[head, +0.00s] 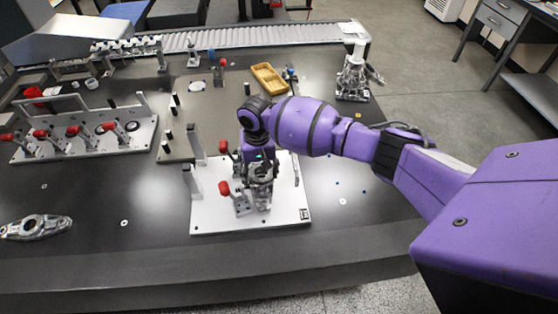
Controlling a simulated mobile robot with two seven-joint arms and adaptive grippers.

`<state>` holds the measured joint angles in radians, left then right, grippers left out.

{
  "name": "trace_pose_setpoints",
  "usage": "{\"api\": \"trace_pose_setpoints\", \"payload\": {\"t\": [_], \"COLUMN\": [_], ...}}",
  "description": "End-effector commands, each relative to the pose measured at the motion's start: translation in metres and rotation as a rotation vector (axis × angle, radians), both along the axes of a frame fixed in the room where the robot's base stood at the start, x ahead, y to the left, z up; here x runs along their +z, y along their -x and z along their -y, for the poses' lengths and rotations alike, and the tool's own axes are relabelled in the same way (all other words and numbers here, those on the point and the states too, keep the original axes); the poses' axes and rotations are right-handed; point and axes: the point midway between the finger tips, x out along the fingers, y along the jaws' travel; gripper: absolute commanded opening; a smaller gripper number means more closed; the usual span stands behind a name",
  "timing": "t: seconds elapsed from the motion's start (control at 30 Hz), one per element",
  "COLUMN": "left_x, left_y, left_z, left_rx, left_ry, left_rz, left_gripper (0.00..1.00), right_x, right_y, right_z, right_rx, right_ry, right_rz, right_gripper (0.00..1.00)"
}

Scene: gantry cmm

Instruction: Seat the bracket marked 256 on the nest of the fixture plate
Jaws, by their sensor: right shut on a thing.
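The light fixture plate (285,219) lies near the front middle of the dark table, with upright posts and red-handled clamps on it. My right gripper (260,172) points down over the plate's middle and is shut on a grey metal bracket (263,174). Gripper and clamp parts crowd it, so I cannot tell whether it touches the nest. The nest is hidden under it. No 256 mark is readable. Another grey metal bracket (37,227) lies flat at the table's left front. My left gripper is out of view.
A plate with several red-handled clamps (90,148) stands at the left. A yellow tray (269,78) lies behind on a grey plate (205,106) with dark pegs. A metal assembly (355,75) stands at the far right corner. The table's right front is mostly clear.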

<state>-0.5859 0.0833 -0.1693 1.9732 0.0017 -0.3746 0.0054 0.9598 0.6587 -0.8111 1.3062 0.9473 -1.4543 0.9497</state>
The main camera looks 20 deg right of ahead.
Motion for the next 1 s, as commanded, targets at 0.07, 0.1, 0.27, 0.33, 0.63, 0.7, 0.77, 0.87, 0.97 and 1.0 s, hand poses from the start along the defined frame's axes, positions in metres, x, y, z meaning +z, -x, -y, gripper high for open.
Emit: {"api": "trace_pose_setpoints", "payload": {"t": [0.07,0.1,0.27,0.33,0.63,0.7,0.77,0.87,0.97,1.0], "left_x": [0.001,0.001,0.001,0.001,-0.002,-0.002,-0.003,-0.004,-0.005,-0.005], "left_y": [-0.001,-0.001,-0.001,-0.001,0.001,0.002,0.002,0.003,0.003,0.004], "left_z": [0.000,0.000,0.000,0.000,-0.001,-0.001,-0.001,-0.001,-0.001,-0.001], "left_rx": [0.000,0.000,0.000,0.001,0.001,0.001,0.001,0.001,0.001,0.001], "left_ry": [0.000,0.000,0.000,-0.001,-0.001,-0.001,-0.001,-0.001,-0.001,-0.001], "left_rz": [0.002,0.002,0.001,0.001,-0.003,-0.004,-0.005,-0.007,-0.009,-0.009], "left_gripper": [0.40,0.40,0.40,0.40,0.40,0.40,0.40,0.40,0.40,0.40], "right_x": [0.004,0.003,0.003,0.003,-0.002,-0.004,-0.005,-0.007,-0.009,-0.009], "right_y": [-0.003,-0.003,-0.002,-0.002,-0.002,-0.002,-0.002,-0.002,-0.002,-0.002], "right_z": [-0.001,-0.001,-0.001,-0.001,-0.001,-0.001,-0.001,-0.001,-0.001,-0.001], "right_rx": [0.001,0.001,0.001,0.001,0.001,0.001,0.001,0.001,0.001,0.001], "right_ry": [-0.001,-0.001,-0.002,-0.002,-0.002,-0.002,-0.002,-0.002,-0.002,-0.003], "right_rz": [0.006,0.006,0.005,0.005,0.004,0.004,0.004,0.004,0.004,0.004], "right_gripper": [0.13,0.13,0.13,0.13,0.13,0.13,0.13,0.13,0.13,0.13]}}
